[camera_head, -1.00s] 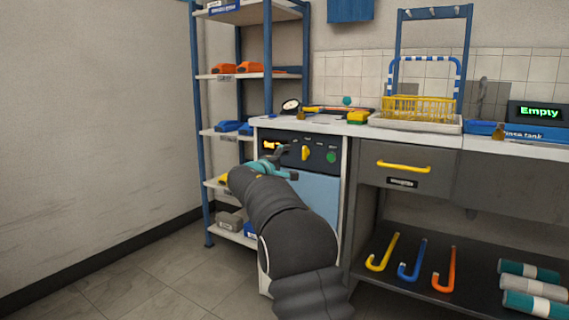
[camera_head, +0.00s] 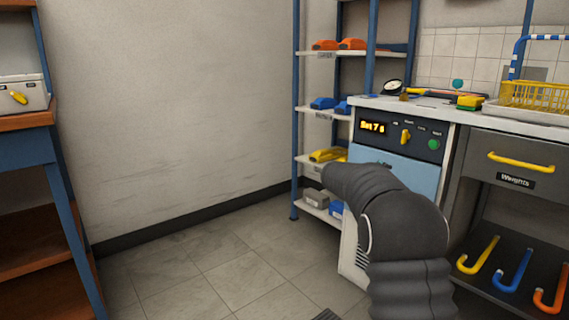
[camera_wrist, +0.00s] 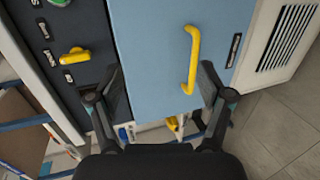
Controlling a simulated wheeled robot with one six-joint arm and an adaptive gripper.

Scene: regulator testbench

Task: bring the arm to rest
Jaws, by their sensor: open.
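My arm (camera_head: 398,215) reaches forward from the lower right in the head view, in front of the light blue bench machine (camera_head: 398,180). Its far end is bent, and my gripper is hidden there. In the wrist view my gripper (camera_wrist: 160,72) is open, with its two black fingers spread and nothing between them. Beyond the fingers is the machine's blue door (camera_wrist: 155,50) with a yellow handle (camera_wrist: 191,60). The dark control panel with a yellow knob (camera_wrist: 75,58) lies left of the fingers. I cannot tell the exact gap to the door.
A blue-framed shelf rack (camera_head: 297,120) stands left of the machine, holding orange, blue and yellow items. Another shelf with a grey box (camera_head: 22,95) stands at the far left. A drawer unit with a yellow handle (camera_head: 520,163) stands on the right. The floor (camera_head: 215,270) between is clear.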

